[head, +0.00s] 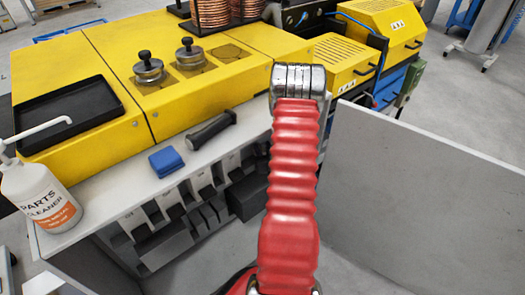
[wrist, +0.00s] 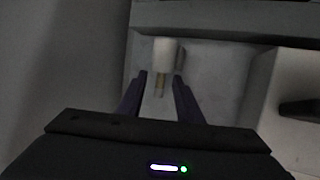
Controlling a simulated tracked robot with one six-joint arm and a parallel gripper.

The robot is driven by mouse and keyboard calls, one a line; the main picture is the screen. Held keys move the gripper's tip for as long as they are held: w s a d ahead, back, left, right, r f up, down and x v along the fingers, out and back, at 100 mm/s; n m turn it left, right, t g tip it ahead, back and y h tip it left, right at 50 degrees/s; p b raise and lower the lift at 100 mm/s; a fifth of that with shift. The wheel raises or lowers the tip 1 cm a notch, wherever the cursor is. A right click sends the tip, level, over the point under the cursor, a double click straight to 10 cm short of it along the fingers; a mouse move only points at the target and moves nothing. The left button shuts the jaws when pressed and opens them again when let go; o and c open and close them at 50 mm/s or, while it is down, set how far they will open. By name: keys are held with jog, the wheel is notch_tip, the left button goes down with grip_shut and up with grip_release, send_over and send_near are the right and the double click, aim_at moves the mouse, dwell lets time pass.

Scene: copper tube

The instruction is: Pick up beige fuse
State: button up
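In the wrist view, the beige fuse (wrist: 166,52) is a short pale cylinder with a thin, darker brownish end pointing towards my gripper. My gripper (wrist: 160,77) is open, with one dark finger on each side of the thin end. I see a gap between each finger and that end, and the pale body lies at or just beyond the fingertips. I cannot tell the depth between them. In the head view my red arm covers the middle, and I make out neither the fuse nor my fingers.
Around the fuse are grey walls and a ledge (wrist: 230,18), with a pale block (wrist: 295,105) at right. In the head view a grey bench holds a cleaner bottle (head: 42,195), a blue block (head: 166,162) and a black-handled tool (head: 211,130). A grey panel (head: 420,200) stands at right.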

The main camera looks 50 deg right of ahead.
jog(key=shift+w+d+f, duration=0.15)
jog(key=shift+w+d, duration=0.1)
jog(key=shift+w, duration=0.15)
grip_shut()
dwell(0.4)
